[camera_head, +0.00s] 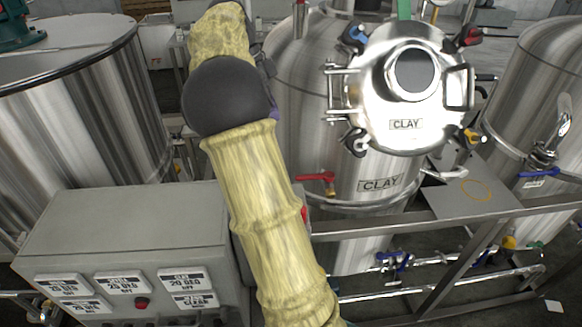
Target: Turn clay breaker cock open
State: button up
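A steel tank (290,75) labelled CLAY stands at centre, with a round hinged lid (440,125) also labelled CLAY. A red-handled valve (318,178) sticks out at the tank's lower left, just right of my arm; its handle lies about level. Blue-handled valves (395,258) sit on the pipe below the tank. No label in view says which of these is the breaker cock. My yellow-sleeved arm rises from the bottom, bends at a black joint and runs up to the top left of the tank. My gripper's fingers do not show.
A grey control box (130,225) with labelled plates and a red button stands at lower left. Another tank (80,120) stands left, and one (535,90) stands right with a blue-handled valve (540,172). A metal frame rail (420,220) crosses in front of the clay tank.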

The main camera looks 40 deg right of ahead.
aim_at(311, 177)
jog(key=shift+s+d+f, duration=0.1)
jog(key=shift+d+f, duration=0.4)
jog(key=shift+f, duration=0.25)
jog(key=p+x, duration=0.2)
jog(key=x, duration=1.5)
jog(key=shift+s+f, duration=0.15)
jog(key=shift+s, duration=0.05)
